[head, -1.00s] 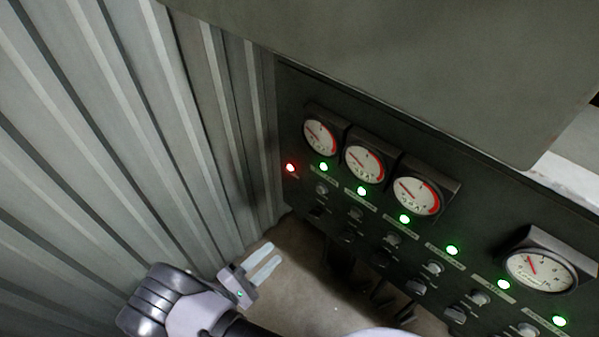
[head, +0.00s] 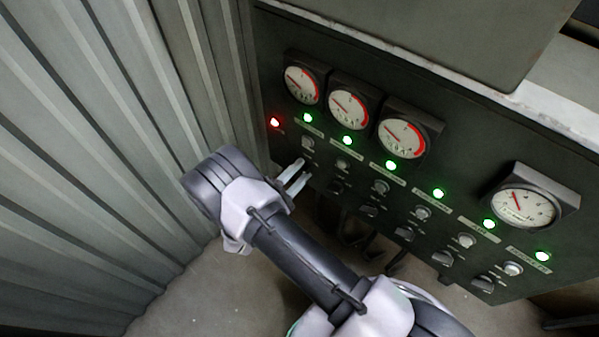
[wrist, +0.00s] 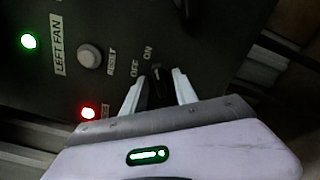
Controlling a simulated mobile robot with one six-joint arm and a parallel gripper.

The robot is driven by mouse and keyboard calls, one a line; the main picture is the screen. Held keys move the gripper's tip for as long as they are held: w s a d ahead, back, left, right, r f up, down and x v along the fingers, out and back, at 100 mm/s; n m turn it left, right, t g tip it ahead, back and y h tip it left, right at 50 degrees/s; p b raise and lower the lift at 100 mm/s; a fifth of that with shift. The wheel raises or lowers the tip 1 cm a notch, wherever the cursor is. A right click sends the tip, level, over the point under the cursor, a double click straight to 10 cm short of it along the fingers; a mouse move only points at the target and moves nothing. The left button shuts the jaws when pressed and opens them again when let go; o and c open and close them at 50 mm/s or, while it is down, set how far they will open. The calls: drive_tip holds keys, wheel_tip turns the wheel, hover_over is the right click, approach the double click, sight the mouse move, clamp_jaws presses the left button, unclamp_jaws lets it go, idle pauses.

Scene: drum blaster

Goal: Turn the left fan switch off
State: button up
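The left fan switch (wrist: 157,88) is a dark knob below the OFF and ON labels in the wrist view. Its pointed end appears to face nearer ON. The LEFT FAN label (wrist: 56,43) has a lit green lamp (wrist: 28,41) beside it, also seen in the head view (head: 307,118). My gripper (wrist: 158,77) is open, its two pale fingers on either side of the knob, with a visible gap to each. In the head view my gripper (head: 295,176) is at the left end of the panel, and its fingers hide the switch there.
A grey reset button (wrist: 89,56) is close to the switch. A red lamp (head: 274,122) glows at the panel's left edge. The panel (head: 455,130) carries gauges and a row of similar switches to the right. A corrugated wall (head: 110,150) stands close on the left.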

clamp_jaws()
drive_tip(key=shift+n, duration=0.3)
drive_tip(key=n+b, duration=0.1)
drive_tip(key=n, duration=0.4)
drive_tip(key=shift+n, duration=0.3)
drive_tip(key=n, duration=0.5)
drive_tip(key=shift+n+b, duration=0.3)
drive_tip(key=shift+b, duration=0.05)
unclamp_jaws()
